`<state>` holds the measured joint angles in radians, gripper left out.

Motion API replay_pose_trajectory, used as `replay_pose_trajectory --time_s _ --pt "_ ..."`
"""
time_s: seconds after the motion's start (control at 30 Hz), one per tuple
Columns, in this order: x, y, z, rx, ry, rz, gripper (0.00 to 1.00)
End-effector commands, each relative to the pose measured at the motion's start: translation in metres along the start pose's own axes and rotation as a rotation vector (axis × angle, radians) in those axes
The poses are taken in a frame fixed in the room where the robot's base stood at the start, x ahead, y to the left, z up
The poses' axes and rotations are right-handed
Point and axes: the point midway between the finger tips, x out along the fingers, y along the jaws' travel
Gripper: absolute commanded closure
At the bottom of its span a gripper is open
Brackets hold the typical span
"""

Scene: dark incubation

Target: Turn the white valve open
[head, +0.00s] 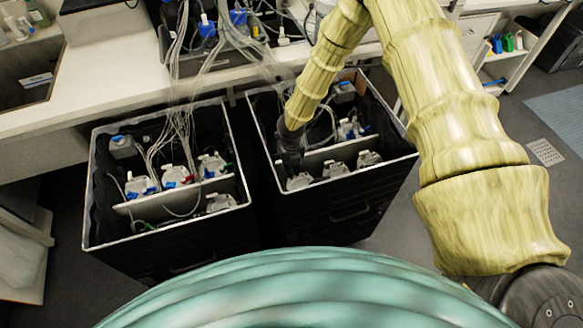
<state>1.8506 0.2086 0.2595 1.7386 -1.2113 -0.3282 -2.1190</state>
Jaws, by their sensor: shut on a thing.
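My gripper (290,160) is dark and reaches down into the left side of the right black bin (345,192). Its fingers are shut on what appears to be the white valve, at a pale bottle (299,181) just below the fingertips. The fingers hide most of the valve, so I cannot tell how far it is turned. Other pale bottles stand in the same bin, one (335,169) just right of my gripper and another (369,159) farther right.
A left black bin (160,240) holds several bottles with blue, red and green fittings. Thin tubes (180,120) hang into it from the white counter (60,125). Grey floor is free at right.

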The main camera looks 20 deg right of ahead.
Motion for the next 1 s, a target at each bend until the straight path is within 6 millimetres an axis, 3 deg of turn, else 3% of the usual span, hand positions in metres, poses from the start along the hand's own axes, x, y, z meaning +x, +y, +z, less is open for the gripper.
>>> replay_pose_trajectory --time_s 0.17,0.2,0.23,0.67,1.0 --pt "0.000 0.000 0.000 0.001 -0.001 0.000 1.00" --pt "0.000 0.000 0.000 0.001 0.000 0.000 0.82" --pt "0.000 0.000 0.000 0.001 -0.001 0.000 0.79" --pt "-0.006 0.000 0.000 0.002 -0.001 0.000 0.79" --pt "-0.054 0.000 0.001 0.002 -0.002 0.001 0.79"
